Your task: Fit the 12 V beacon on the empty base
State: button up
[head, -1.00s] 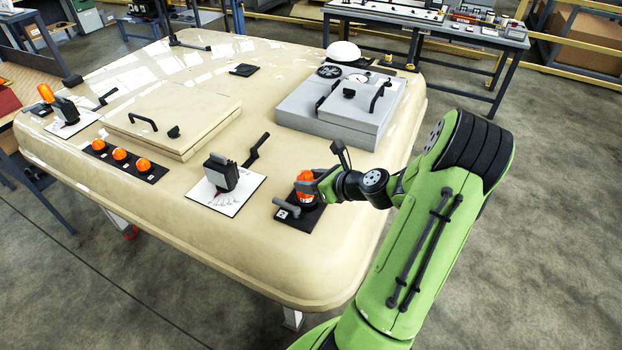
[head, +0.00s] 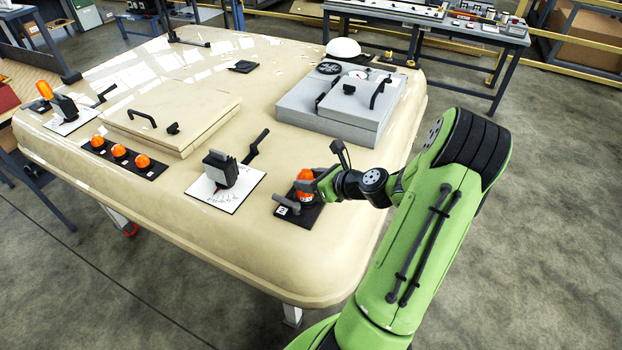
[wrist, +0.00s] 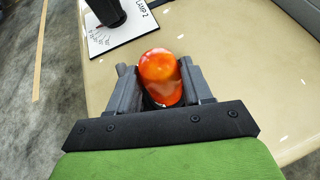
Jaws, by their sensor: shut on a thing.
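My gripper (head: 309,187) is shut on an orange beacon (head: 305,176) near the front right corner of the cream roof. In the wrist view the beacon (wrist: 160,75) sits between the two grey fingers (wrist: 160,88), its orange dome up. Below it in the head view is a black square plate (head: 298,213) with a small white label and a dark grey bar on it. The beacon's foot is hidden, so I cannot tell whether it touches the plate. To the left, a white card with a black lever unit (head: 220,172) stands; the wrist view shows this card (wrist: 125,30) marked LAMP 2.
Three orange beacons (head: 119,151) stand on a black strip at the left. Another orange beacon (head: 44,89) stands tilted at the far left, by a second white lever card (head: 70,122). A grey hatch (head: 340,110) and a cream hatch (head: 170,120) rise from the cream roof (head: 240,260).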

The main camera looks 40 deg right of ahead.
jog(key=o, duration=1.2)
jog(key=p+v, duration=0.2)
jog(key=v, duration=1.4)
jog(key=shift+w, duration=0.1)
jog(key=shift+w, duration=0.1)
